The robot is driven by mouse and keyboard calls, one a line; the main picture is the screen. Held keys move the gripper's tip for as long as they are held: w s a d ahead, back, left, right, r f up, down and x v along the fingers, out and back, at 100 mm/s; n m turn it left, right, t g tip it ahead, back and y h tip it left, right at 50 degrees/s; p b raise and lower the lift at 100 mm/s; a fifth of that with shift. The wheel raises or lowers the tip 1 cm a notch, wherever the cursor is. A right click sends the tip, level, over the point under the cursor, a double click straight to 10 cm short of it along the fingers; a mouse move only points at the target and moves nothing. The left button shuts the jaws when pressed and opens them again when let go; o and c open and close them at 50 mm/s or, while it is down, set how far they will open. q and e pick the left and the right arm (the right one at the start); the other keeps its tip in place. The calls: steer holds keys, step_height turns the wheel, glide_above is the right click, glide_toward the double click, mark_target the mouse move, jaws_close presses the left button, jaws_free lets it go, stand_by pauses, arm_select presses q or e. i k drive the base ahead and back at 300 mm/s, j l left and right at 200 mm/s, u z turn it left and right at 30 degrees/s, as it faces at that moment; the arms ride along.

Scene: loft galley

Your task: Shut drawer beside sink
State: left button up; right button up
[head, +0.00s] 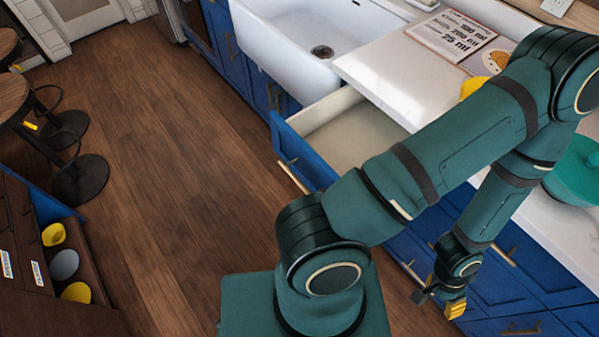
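The blue-fronted drawer (302,152) beside the white sink (290,42) stands well open. Its pale interior (352,135) looks empty where it shows, and a long bar handle (292,177) is on its front. My arm crosses in front of its right part and hides some of it. My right gripper (440,298), with yellow and dark parts, hangs low in front of the blue cabinets, below and right of the drawer and apart from it. Its fingers are too small to read, and nothing is seen in it. My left gripper is not in view.
The white counter (400,75) holds a printed sheet (450,35), a yellow item (473,87) and a teal pot (575,172). Stools (75,165) and a dark shelf with bowls (65,265) stand at left. The wooden floor (180,150) between is clear.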

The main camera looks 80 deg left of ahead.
mark_target(335, 135)
steer(key=k+l+u, duration=0.15)
steer(key=k, duration=0.2)
steer(key=k+l+u, duration=0.15)
steer(key=k, duration=0.25)
steer(key=i+j+u, duration=0.1)
steer(key=u, duration=0.35)
steer(key=i+j+u, duration=0.1)
steer(key=u, duration=0.3)
steer(key=i+j+u, duration=0.1)
steer(key=u, duration=0.35)
steer(key=i+j+u, duration=0.1)
steer(key=u, duration=0.35)
steer(key=k+z, duration=0.1)
steer(key=z, duration=0.75)
